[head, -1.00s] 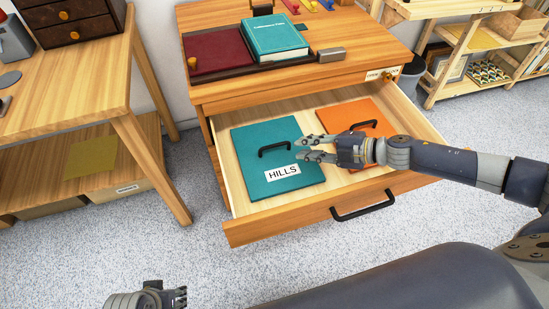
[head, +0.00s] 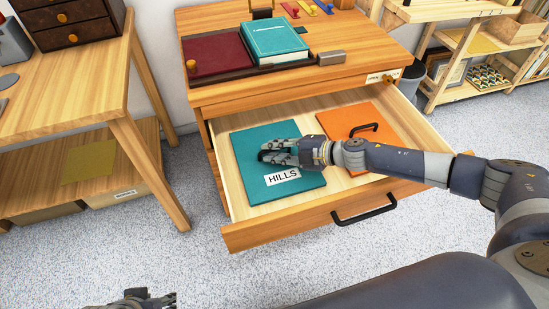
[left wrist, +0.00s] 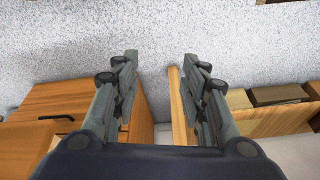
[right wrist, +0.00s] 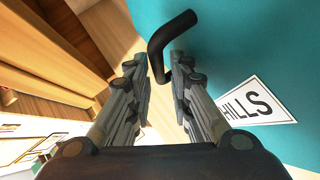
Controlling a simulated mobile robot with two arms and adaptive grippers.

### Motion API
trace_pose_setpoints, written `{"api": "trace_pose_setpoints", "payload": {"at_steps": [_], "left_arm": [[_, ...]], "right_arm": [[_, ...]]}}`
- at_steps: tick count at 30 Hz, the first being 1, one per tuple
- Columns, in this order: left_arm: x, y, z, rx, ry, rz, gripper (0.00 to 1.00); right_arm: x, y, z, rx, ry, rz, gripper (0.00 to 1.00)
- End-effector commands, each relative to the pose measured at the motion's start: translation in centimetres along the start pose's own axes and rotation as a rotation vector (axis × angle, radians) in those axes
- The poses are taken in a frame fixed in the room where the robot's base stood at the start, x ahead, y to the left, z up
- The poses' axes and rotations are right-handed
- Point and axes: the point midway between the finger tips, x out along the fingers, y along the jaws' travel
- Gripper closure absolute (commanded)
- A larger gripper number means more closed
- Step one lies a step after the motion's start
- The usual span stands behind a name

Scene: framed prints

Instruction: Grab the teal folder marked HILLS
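The teal folder (head: 250,187) marked HILLS lies flat in the left part of the open drawer (head: 310,213). Its white label (head: 282,178) faces up. My right gripper (head: 270,153) is over the folder at its black handle, which it mostly hides in the head view. In the right wrist view the folder (right wrist: 245,45) fills the upper right, and the black handle (right wrist: 165,42) reaches down between the open fingers (right wrist: 158,80). Whether they touch it I cannot tell. My left gripper (left wrist: 155,70) is open and empty, away from the drawer; it shows at the bottom of the head view.
An orange folder (head: 345,118) with a black handle lies in the drawer's right part, under my right forearm. The drawer's front has a black pull (head: 363,208). A teal book (head: 273,38) and a maroon folder (head: 217,52) lie on the cabinet top. A wooden table (head: 70,85) stands left.

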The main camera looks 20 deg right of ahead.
Motion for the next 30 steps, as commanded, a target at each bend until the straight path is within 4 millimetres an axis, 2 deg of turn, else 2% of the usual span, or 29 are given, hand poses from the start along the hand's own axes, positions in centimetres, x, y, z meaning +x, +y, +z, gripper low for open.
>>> {"api": "trace_pose_setpoints", "payload": {"at_steps": [5,7,8,25,30], "left_arm": [[0.0,0.0,0.0,0.000,0.000,0.000,0.60],[0.0,0.0,0.0,0.000,0.000,0.000,0.60],[0.0,0.0,0.0,0.000,-0.001,0.000,0.60],[0.2,0.0,-0.1,0.000,0.001,0.000,0.60],[2.3,0.1,-0.1,0.001,-0.011,0.003,0.60]], "right_arm": [[0.0,0.0,0.0,0.000,0.000,0.000,0.82],[0.0,0.0,0.0,0.000,0.000,0.000,0.98],[0.0,0.0,0.0,0.000,0.000,0.000,1.00],[-0.2,0.5,-0.2,-0.001,0.001,0.002,1.00],[-0.5,1.1,-0.5,-0.002,0.001,0.002,1.00]]}}
